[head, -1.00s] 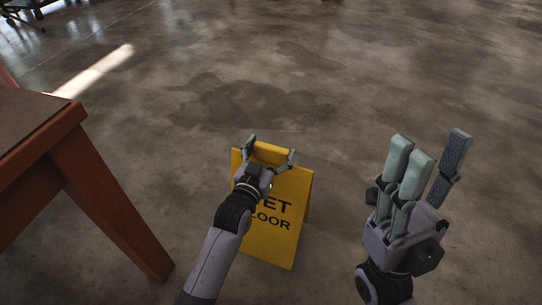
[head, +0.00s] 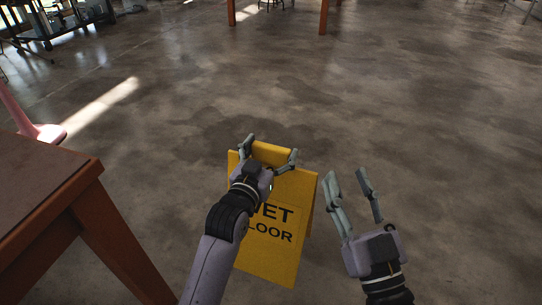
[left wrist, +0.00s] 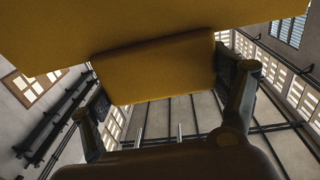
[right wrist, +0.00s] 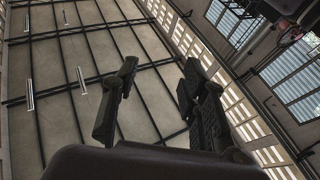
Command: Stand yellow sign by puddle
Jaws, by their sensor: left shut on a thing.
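The yellow wet floor sign (head: 270,250) is upright in the head view, its lettered panel facing me and a second panel showing at its right edge. My left gripper (head: 268,155) is shut on the sign's top edge, one finger at each side. In the left wrist view the yellow sign (left wrist: 155,65) lies between the fingers. Whether its feet touch the floor I cannot tell. The dark puddle patch (head: 215,128) lies on the floor just beyond the sign. My right gripper (head: 348,185) is open and empty to the right of the sign; its spread fingers also show in the right wrist view (right wrist: 155,95).
A brown wooden table (head: 50,180) stands close on the left, its leg near my left arm. A pink object (head: 45,130) is behind it. Orange legs (head: 323,15) and dark furniture stand far back. The floor on the right is clear.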

